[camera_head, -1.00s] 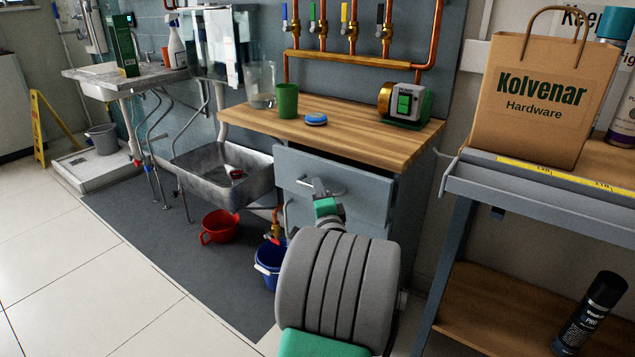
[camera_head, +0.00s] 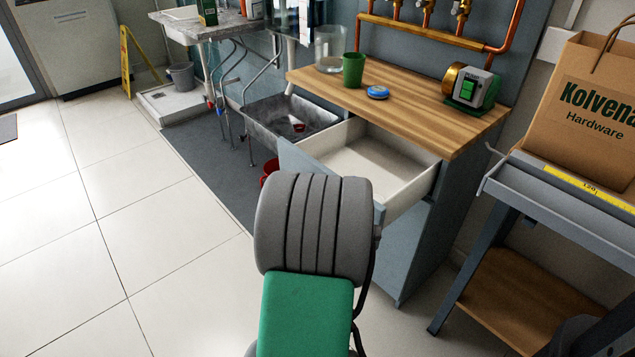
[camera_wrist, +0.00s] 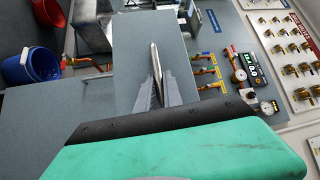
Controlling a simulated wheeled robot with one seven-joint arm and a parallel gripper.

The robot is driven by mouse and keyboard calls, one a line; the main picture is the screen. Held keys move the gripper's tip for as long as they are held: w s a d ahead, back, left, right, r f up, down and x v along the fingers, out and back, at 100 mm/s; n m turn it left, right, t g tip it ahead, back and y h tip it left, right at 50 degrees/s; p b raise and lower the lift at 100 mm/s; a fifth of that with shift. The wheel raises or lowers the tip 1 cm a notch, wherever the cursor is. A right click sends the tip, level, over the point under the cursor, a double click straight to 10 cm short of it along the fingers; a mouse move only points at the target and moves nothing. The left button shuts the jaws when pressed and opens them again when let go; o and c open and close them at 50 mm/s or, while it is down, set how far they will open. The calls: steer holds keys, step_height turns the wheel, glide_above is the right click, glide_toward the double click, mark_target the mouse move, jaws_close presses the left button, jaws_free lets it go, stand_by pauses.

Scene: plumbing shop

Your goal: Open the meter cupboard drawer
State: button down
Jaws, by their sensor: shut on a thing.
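The meter cupboard (camera_head: 412,240) is grey-blue with a wooden top. Its upper drawer (camera_head: 375,167) is pulled well out, showing an empty white interior. In the wrist view, the grey drawer front (camera_wrist: 130,70) fills the middle. My gripper (camera_wrist: 157,82) has its two grey fingers shut on the metal bar handle (camera_wrist: 154,57) of that drawer. In the head view, my arm hides the gripper, the handle and part of the drawer front.
On the worktop (camera_head: 420,117) stand a green cup (camera_head: 353,70), a blue disc (camera_head: 378,92) and a pump-like device (camera_head: 470,88). A steel sink (camera_head: 270,122) is left of the drawer. A grey bench (camera_head: 560,195) with a paper bag (camera_head: 590,110) stands right. Open tiled floor (camera_head: 90,240) lies left.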

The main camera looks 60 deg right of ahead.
steer(key=shift+w+a, duration=0.1)
steer(key=shift+a, duration=0.3)
steer(key=c, duration=1.8)
jaws_free()
steer(key=shift+o, duration=0.2)
steer(key=v, duration=0.7)
steer(key=shift+s+a, duration=0.25)
steer(key=shift+a, duration=0.05)
steer(key=shift+f, duration=0.15)
